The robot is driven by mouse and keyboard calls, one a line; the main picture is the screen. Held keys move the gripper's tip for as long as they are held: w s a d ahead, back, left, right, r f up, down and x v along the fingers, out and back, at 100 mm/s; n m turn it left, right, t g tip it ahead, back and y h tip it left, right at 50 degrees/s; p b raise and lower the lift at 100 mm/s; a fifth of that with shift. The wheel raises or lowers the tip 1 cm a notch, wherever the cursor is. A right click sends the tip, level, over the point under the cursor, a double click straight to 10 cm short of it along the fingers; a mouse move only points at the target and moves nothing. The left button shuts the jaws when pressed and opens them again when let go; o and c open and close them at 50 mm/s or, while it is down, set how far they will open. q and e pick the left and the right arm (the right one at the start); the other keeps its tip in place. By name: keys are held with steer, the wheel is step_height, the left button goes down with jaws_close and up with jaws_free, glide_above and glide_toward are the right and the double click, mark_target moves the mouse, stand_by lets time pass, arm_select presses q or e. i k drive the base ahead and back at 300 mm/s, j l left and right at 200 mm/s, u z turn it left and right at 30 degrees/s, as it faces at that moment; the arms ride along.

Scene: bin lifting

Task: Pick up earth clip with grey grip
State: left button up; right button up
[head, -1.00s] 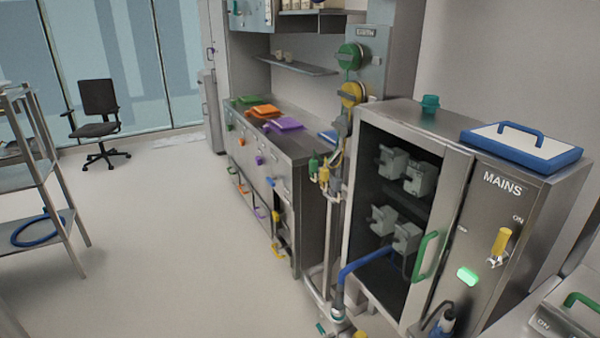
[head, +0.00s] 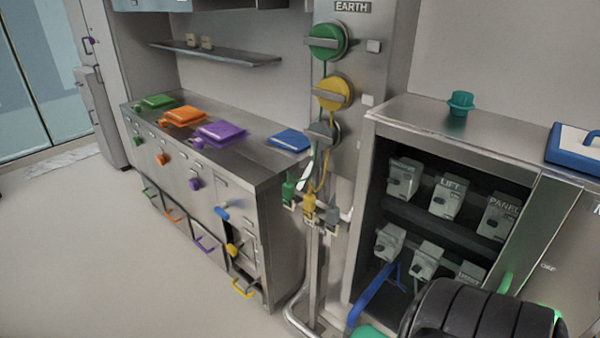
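The earth clip with the grey grip (head: 332,214) hangs at the right end of a row of three clips, below the EARTH panel (head: 362,60). The clip with the yellow grip (head: 309,207) is just left of it. The clip with the green grip (head: 289,192) is further left. Above them, a green, a yellow and a grey round holder (head: 322,132) are stacked on the panel. Green and yellow leads run down to the clips. The grey clip's lead is hard to make out. Neither of my grippers is in view.
An open metal cabinet (head: 440,125) with several grey switch units stands right of the clips. A counter (head: 235,158) with coloured trays stands left. Metal pipes (head: 312,285) rise under the clips. A black ridged part, apparently mine, covers the lower right. The floor (head: 90,250) at left is clear.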

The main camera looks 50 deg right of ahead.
mark_target(332, 216)
steer(key=i+z, duration=0.15)
steer(key=i, duration=0.35)
steer(key=i+j+z, duration=0.15)
steer(key=i, duration=0.4)
steer(key=i+j+z, duration=0.15)
steer(key=i, duration=0.35)
